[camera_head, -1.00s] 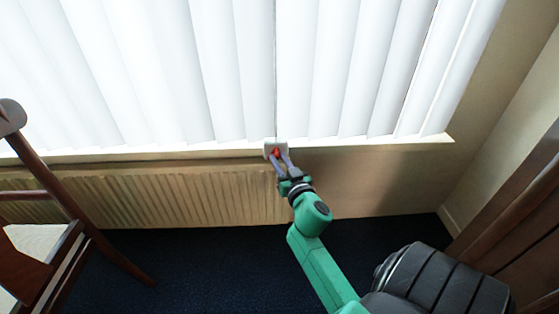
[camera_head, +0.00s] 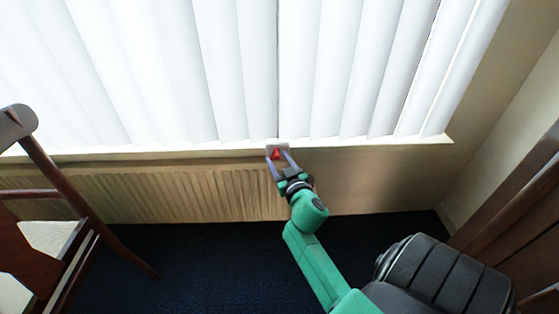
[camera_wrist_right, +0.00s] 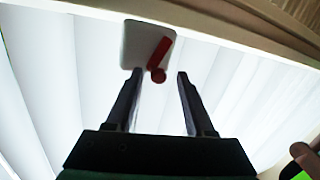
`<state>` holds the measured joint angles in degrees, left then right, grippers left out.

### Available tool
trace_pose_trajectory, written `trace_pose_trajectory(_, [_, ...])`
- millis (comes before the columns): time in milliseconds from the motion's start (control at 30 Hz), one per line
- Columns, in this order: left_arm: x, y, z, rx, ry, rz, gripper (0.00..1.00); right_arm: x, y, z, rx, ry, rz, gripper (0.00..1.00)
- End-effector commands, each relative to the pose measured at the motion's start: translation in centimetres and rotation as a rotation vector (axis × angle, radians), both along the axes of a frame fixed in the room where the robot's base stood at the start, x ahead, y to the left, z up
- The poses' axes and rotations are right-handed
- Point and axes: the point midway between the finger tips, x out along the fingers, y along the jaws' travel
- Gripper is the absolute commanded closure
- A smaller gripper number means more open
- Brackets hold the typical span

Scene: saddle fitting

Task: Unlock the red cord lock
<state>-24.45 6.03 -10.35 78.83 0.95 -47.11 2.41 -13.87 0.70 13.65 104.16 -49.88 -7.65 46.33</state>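The red cord lock (camera_head: 276,154) is a small red lever with a round knob on a white plate (camera_head: 285,147) at the window sill. In the right wrist view the red lever (camera_wrist_right: 160,55) slants across the right part of the white plate (camera_wrist_right: 136,45), its round end lowest. My right gripper (camera_wrist_right: 160,74) is open, with one finger on either side of the round end and visible gaps to both. In the head view my right gripper (camera_head: 278,157) reaches the lock from below. My left gripper is not in view.
White vertical blinds (camera_head: 240,70) hang behind the lock, with a thin cord between slats. A ribbed radiator (camera_head: 150,200) runs below the sill. A wooden chair (camera_head: 45,165) stands at the left. Dark blue carpet (camera_head: 200,265) lies clear in the middle.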

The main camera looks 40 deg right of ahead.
Motion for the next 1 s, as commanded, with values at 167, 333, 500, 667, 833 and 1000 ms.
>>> trace_pose_trajectory(167, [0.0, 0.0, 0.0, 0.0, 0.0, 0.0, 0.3, 0.0, 0.0, 0.0, 0.0, 0.0, -0.001, 0.46])
trace_pose_trajectory(333, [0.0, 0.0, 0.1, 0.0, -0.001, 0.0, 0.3, -0.6, 0.2, 0.0, 0.001, 0.001, -0.001, 0.46])
trace_pose_trajectory(500, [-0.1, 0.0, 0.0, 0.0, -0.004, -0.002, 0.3, -3.8, 1.3, 0.1, 0.006, 0.002, -0.002, 0.46])
trace_pose_trajectory(667, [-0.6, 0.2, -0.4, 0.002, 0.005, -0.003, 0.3, -6.5, 2.2, 0.3, 0.004, 0.002, -0.002, 0.46])
trace_pose_trajectory(833, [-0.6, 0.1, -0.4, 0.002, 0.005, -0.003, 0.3, -7.1, 2.5, 0.5, 0.001, 0.0, -0.001, 0.46])
trace_pose_trajectory(1000, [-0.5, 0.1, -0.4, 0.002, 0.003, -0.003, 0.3, -7.1, 2.5, 0.5, 0.001, 0.0, -0.001, 0.46])
